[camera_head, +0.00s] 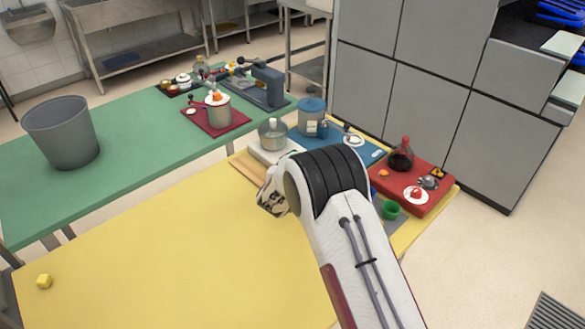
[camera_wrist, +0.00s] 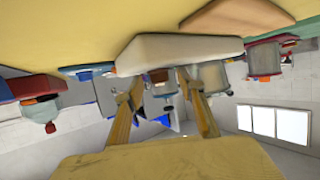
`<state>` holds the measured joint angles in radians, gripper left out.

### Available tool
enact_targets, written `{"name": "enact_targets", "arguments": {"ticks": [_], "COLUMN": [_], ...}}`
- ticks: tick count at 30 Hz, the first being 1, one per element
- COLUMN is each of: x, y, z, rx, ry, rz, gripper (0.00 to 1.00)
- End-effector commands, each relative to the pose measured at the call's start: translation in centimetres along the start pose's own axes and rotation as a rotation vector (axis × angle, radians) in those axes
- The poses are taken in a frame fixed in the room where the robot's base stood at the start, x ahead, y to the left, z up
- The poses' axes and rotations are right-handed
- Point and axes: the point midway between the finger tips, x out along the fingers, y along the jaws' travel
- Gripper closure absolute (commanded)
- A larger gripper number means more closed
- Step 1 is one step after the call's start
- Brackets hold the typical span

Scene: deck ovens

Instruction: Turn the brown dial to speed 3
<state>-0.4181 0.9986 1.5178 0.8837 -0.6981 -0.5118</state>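In the head view my arm's white and black wrist hides most of the gripper.
A grey bin (camera_head: 62,132) stands on the green table (camera_head: 110,190). A red tray (camera_head: 432,200) with a dark-filled flask (camera_head: 401,158) lies at the right of the yellow table (camera_head: 190,255). The yellow table's middle is clear.

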Motion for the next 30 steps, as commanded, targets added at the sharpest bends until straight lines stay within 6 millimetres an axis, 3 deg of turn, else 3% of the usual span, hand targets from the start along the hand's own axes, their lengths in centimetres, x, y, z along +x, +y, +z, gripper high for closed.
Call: {"name": "enact_targets", "arguments": {"ticks": [11,30], "x": [-1.8,-8.9], "y": [-0.1,-0.1], "z": [-0.1,-0.1], "rx": [0.000,0.000], "ry": [0.000,0.000], "rz": [-0.001,-0.001], "gripper": [0.61,0.61]}}
